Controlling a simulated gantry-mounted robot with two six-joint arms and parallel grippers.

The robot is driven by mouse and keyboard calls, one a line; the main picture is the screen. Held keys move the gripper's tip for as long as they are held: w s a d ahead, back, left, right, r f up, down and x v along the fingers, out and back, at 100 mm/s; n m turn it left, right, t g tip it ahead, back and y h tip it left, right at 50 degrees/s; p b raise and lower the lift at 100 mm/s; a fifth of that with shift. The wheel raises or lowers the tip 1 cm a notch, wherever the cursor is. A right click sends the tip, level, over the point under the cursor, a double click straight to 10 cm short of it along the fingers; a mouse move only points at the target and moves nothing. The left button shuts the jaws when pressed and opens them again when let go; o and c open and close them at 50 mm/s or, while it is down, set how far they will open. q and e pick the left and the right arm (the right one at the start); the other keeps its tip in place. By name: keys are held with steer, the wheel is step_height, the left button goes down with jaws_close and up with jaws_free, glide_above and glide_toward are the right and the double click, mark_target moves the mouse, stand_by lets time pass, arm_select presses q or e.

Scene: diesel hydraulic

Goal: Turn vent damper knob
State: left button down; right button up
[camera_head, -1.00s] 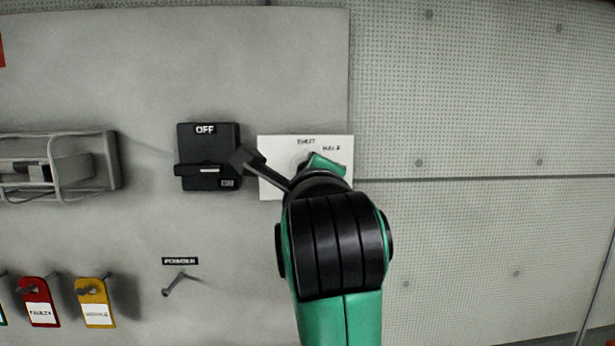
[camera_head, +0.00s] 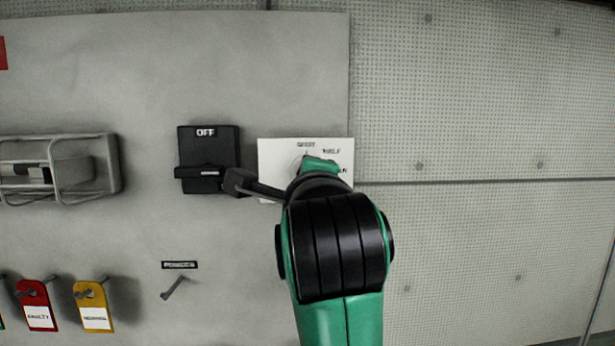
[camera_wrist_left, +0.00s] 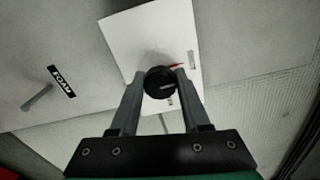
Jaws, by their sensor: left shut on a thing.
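The white vent damper plate (camera_head: 271,152) is on the grey panel, with "SHUT" and "HALF" lettering and part of a third label at its right. In the left wrist view, the round black knob (camera_wrist_left: 160,82) stands out from the white plate (camera_wrist_left: 130,35). My left gripper (camera_wrist_left: 161,88) is shut on the knob, one finger on each side. A small red mark shows on the plate just beyond the knob. In the head view my green and black arm hides the knob and the fingertips. My right gripper is not in view.
A black switch box (camera_head: 208,145) marked "OFF" is just left of the plate, close to my wrist's dark side bracket. A peg (camera_head: 174,287), red tag (camera_head: 36,302), yellow tag (camera_head: 94,305) and wire cage (camera_head: 110,163) are further left. The wall at right is clear.

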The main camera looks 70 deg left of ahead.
arm_select(q)
steer(key=shift+c, duration=1.9)
jaws_free()
steer(key=shift+d, duration=0.1)
steer(key=b+v, duration=0.3)
steer(key=v, duration=0.8)
steer(key=shift+s+d, duration=0.2)
steer(key=shift+r, duration=0.1)
